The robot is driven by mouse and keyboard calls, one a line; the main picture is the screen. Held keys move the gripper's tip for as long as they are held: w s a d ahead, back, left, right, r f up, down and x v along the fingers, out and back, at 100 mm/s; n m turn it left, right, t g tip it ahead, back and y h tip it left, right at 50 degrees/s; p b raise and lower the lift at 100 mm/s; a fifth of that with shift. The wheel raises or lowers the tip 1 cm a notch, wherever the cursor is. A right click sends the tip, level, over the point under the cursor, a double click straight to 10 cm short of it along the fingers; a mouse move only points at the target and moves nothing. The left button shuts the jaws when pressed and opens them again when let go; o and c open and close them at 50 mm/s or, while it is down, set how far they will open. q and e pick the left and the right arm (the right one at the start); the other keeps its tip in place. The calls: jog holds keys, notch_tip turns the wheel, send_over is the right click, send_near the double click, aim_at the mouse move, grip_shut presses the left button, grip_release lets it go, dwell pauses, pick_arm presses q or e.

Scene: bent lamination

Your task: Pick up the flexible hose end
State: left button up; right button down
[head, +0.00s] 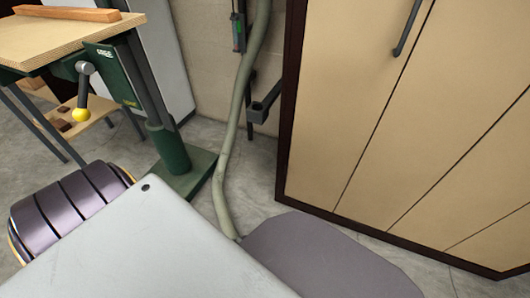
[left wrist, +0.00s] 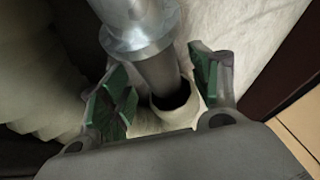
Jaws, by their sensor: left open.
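A grey-green flexible hose (head: 229,140) hangs down the wall in the head view and runs to the floor. Its lower part goes out of sight behind parts of my own body. In the left wrist view, a pale round hose end (left wrist: 178,117) with a dark opening lies between the fingers of my left gripper (left wrist: 163,85). A shiny metal tube (left wrist: 150,40) stands in front of the opening; I cannot tell whether it enters it. The left gripper is open, its green pads on either side of the tube and hose end. My right gripper is not in view.
A tan cabinet (head: 375,125) with a dark frame is close on the right. Some concrete floor (head: 262,190) is clear between them.

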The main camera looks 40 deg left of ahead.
pick_arm(q)
jog(key=shift+w+d+f+b, duration=0.15)
jog(key=shift+w+f+b, duration=0.15)
jog(key=shift+f, duration=0.25)
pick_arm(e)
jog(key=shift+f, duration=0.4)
pick_arm(q)
jog(key=shift+s, duration=0.1)
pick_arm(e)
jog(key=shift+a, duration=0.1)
pick_arm(q)
jog(key=c, duration=1)
jog(key=shift+c, duration=0.2)
jog(key=shift+r, duration=0.15)
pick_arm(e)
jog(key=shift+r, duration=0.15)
